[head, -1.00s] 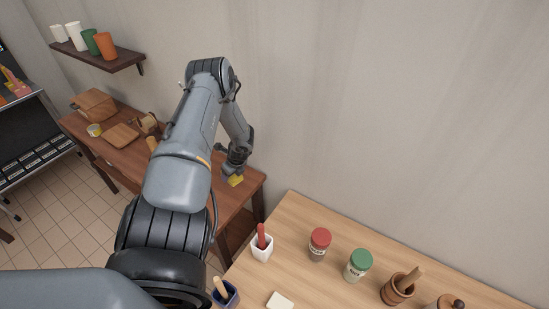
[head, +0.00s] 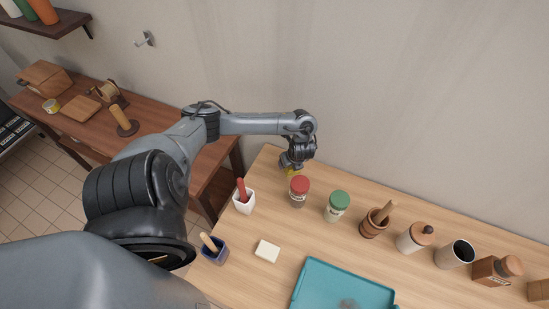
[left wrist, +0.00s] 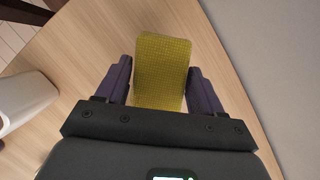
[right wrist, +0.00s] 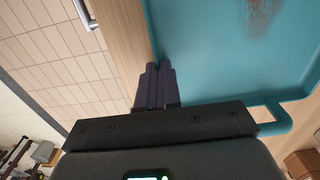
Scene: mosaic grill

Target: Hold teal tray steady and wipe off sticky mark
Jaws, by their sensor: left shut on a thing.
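The teal tray (head: 320,275) lies on the light wooden counter, cut off by the bottom of the head view. A brownish smudge (head: 348,303) marks its floor; it also shows at the top of the right wrist view (right wrist: 262,14). My left gripper (left wrist: 160,80) is shut on a yellow textured sponge (left wrist: 162,65). In the head view the sponge (head: 292,172) is above the counter's back left corner, away from the tray. My right gripper (right wrist: 158,68) has its fingers together at the tray's edge (right wrist: 152,30); whether they touch the rim is unclear. The head view does not show it.
A red-lidded jar (head: 298,190) stands close to the left gripper. A green-lidded jar (head: 337,206), a mortar (head: 374,222) and several containers line the counter's back. A white pot (head: 243,198), a blue pot (head: 214,252) and a pale block (head: 267,251) are at left.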

